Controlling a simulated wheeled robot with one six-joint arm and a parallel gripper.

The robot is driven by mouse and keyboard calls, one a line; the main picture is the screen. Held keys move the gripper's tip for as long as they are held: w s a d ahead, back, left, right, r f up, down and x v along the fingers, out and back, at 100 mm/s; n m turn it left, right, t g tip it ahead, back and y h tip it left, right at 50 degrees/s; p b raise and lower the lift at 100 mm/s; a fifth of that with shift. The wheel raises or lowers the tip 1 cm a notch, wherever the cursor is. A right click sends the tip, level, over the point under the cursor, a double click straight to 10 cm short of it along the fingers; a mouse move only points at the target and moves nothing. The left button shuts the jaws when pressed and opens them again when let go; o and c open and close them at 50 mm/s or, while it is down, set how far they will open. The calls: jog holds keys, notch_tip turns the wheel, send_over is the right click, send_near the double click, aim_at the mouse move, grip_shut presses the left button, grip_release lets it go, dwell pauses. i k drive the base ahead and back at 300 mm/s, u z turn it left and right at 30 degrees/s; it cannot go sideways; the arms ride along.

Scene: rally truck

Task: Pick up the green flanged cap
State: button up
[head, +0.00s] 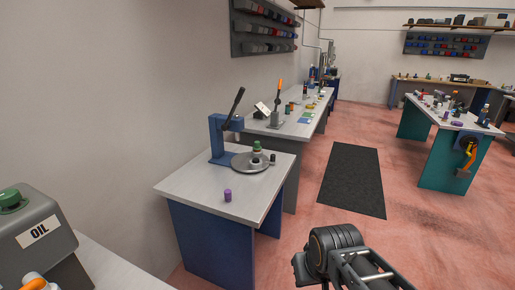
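A green cap (12,199) with a wider rim sits on top of the grey oil can (40,238) at the left edge. A second, smaller green-topped piece (257,147) stands on the round grey plate of the blue press on the near table. I cannot tell for sure which one is the flanged cap. Part of my arm shows at the bottom, right of centre, well apart from both. My gripper's fingertips are not visible.
The blue lever press (218,140) stands on the near table (190,183) beside a purple cylinder (227,195). An orange-topped item (36,282) is by the oil can. A dark mat (352,180) lies on open red floor. A teal-sided table (443,160) stands at right.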

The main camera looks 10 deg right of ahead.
aim_at(256, 146)
jog(key=z, duration=1)
jog(key=i, duration=3.4)
jog(key=u, duration=3.75)
jog(key=i, duration=0.5)
